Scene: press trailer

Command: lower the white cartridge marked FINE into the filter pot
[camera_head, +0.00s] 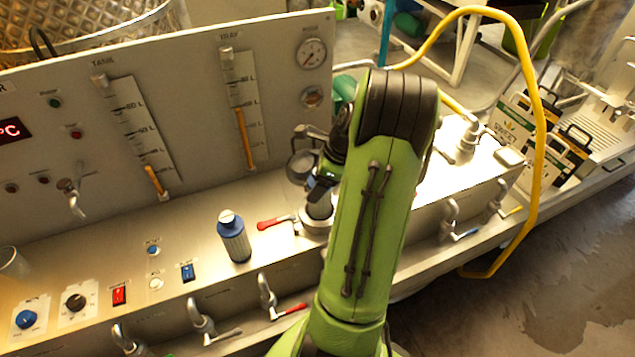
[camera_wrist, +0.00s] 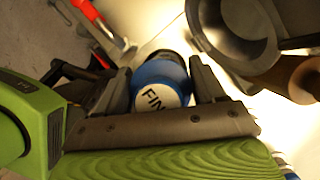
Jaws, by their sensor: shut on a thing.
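The cartridge (camera_wrist: 162,88) is between my gripper's fingers (camera_wrist: 160,80). Its near end is white, bordered by blue, with the letters "FIN" readable and the rest cut off by the gripper. In the head view my gripper (camera_head: 320,189) is shut on it, and the cartridge's pale lower part (camera_head: 319,207) shows below the fingers. The filter pot (camera_head: 316,222) is a metal collar on the bench directly under it. The cartridge's lower end meets the collar's mouth in that view; I cannot tell how deep it sits. The pot is mostly hidden in the wrist view.
A round hinged lid (camera_head: 300,166) stands open behind the pot; a dark round part shows in the wrist view (camera_wrist: 235,30). A red-handled lever (camera_head: 273,223) lies left of the pot. A blue bottle-like cartridge (camera_head: 235,240) stands farther left. A yellow hose (camera_head: 540,150) arches at right.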

